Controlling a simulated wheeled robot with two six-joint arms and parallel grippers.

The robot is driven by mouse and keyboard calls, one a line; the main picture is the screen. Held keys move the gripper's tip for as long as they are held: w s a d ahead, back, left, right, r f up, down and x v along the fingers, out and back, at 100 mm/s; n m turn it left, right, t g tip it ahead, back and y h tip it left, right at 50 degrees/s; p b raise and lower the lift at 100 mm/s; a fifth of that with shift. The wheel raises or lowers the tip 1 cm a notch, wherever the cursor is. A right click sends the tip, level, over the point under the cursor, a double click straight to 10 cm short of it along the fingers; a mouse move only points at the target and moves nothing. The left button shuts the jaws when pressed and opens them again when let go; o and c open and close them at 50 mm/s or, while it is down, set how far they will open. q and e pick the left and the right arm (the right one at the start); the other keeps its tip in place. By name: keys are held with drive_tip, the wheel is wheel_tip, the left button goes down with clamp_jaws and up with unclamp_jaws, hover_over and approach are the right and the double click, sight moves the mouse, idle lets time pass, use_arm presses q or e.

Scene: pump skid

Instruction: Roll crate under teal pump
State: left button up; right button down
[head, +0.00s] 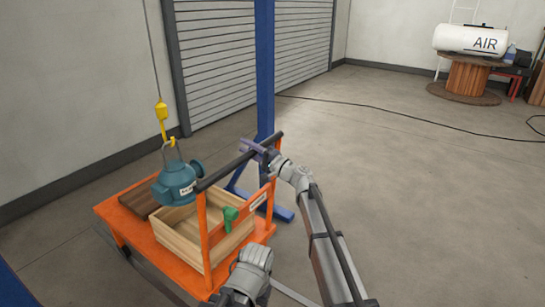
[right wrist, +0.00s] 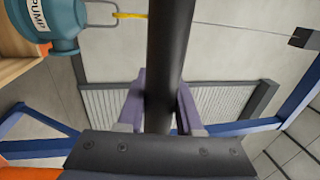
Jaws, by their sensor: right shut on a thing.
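The teal pump (head: 175,184) hangs from a yellow hook (head: 161,112) on a cable. In the head view it overlaps the back left of an open wooden crate (head: 188,245); the gap beneath it cannot be judged. The crate sits on an orange cart (head: 165,265) with a black push handle (head: 215,176). My right gripper (head: 258,149) is shut around the handle near its far end. The right wrist view shows the handle (right wrist: 167,60) between its purple fingers (right wrist: 158,112) and part of the pump (right wrist: 50,18). My left gripper is not in view.
A brown board (head: 140,203) lies on the cart beside the crate. A green item (head: 229,218), perhaps a glove, is at the cart's rail. A blue post (head: 265,70) with floor feet stands close behind the handle. Open floor (head: 420,200) lies right, crossed by a black cable.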

drive_tip(key=f+x, duration=0.2)
drive_tip(key=x, duration=1.1)
drive_tip(key=shift+w+a+f, duration=0.25)
drive_tip(key=shift+w+a, duration=0.1)
drive_tip(key=shift+a, duration=0.15)
drive_tip(key=c, duration=0.6)
unclamp_jaws()
drive_tip(key=b+v, duration=0.1)
drive_tip(key=v, duration=0.6)
drive_tip(key=shift+s+d+f, duration=0.1)
drive_tip(key=shift+s+d, duration=0.1)
drive_tip(key=shift+d, duration=0.1)
